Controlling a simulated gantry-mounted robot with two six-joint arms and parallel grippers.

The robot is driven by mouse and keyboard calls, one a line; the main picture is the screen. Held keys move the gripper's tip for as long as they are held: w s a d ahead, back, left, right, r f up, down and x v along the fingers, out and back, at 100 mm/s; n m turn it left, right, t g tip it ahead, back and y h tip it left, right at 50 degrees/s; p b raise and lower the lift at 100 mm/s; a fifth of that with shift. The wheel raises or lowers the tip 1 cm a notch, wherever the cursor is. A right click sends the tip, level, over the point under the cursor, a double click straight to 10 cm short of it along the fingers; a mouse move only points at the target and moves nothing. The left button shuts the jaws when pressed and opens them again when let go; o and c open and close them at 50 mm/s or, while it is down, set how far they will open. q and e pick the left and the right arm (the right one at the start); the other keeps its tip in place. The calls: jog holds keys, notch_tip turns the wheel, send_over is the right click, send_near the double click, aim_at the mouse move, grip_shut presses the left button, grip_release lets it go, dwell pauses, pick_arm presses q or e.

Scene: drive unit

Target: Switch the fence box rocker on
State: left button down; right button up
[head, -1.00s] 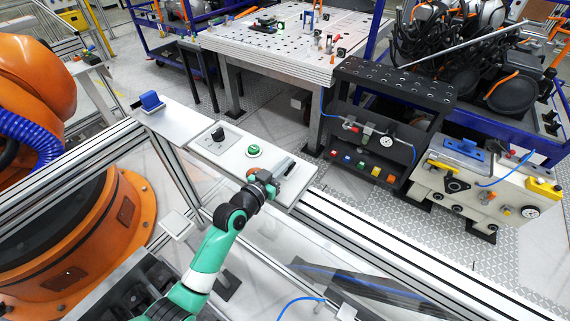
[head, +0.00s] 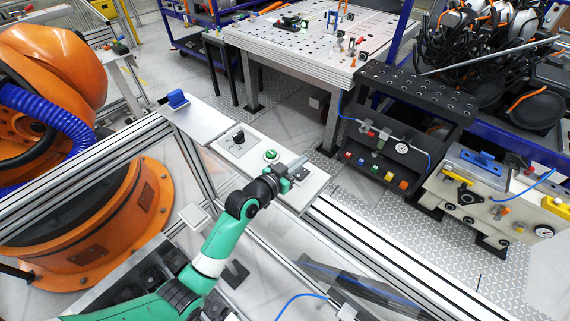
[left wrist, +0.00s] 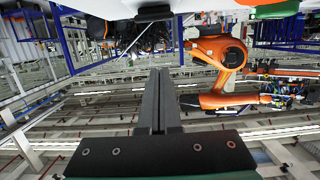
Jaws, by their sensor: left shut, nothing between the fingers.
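The fence box (head: 228,151) is a pale panel on the fence rail, with a black rotary knob (head: 238,138) and a green round button (head: 270,155). The black rocker (head: 301,174) is at its right end, partly covered by my left gripper (head: 297,164). In the left wrist view, a black part that looks like the rocker (left wrist: 153,13) is at the top edge. My left gripper's fingers (left wrist: 158,75) are shut and empty, pointing toward it. I cannot tell whether they touch it, nor the rocker's position. My right gripper is not in view.
A blue-handled part (head: 177,98) sits on a plate left of the box. An orange robot (head: 60,80) stands behind the fence at left. A perforated table (head: 310,45) and a black rack (head: 415,95) stand beyond. A fence rail (head: 370,238) runs below the box.

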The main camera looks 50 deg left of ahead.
pick_arm(q)
jog(key=r+v, duration=0.1)
jog(key=v, duration=0.7)
jog(key=shift+w+d, duration=0.1)
jog(key=w+d+r+m+t+h+p, duration=0.15)
jog(key=d+r, duration=0.25)
jog(key=r, duration=0.6)
jog(key=w+d+r+m+t+h+p, duration=0.15)
jog(key=d+r, duration=0.25)
jog(key=r, duration=0.6)
jog(key=w+d+r+m+t+h+p, duration=0.1)
jog(key=d+r+t, duration=0.25)
jog(key=r, duration=0.65)
jog(key=s+d+r+t, duration=0.1)
jog(key=s+r, duration=0.3)
jog(key=r, duration=0.3)
jog(key=s+d+r+n+t+p, duration=0.1)
jog(key=s+d+r+t, duration=0.1)
jog(key=s+r, duration=0.2)
jog(key=s+d+r+t, duration=0.1)
jog(key=s+r, duration=0.3)
jog(key=r, duration=0.7)
jog(key=shift+s+d+t, duration=0.3)
jog(key=shift+d+t, duration=0.05)
jog(key=shift+t, duration=0.3)
